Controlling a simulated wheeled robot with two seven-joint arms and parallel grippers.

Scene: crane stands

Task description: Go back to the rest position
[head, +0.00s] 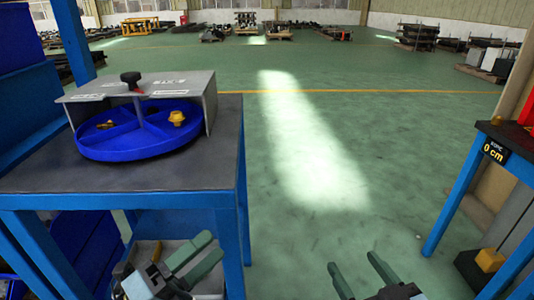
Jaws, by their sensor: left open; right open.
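My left gripper (197,262) is at the bottom of the head view, low in front of the blue-framed table. Its two greenish fingers are apart, with nothing between them. My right gripper (357,277) is at the bottom edge, right of centre, over the green floor. Its fingers are apart and empty, and its lower part is cut off by the frame. Neither gripper touches a task object that I can see.
The dark-topped table (215,176) at left bears a blue divided tray (120,150) with yellow parts under a grey bracket (190,83) with a black knob. Another blue table (462,198) stands at right. Green floor (370,150) between them is clear.

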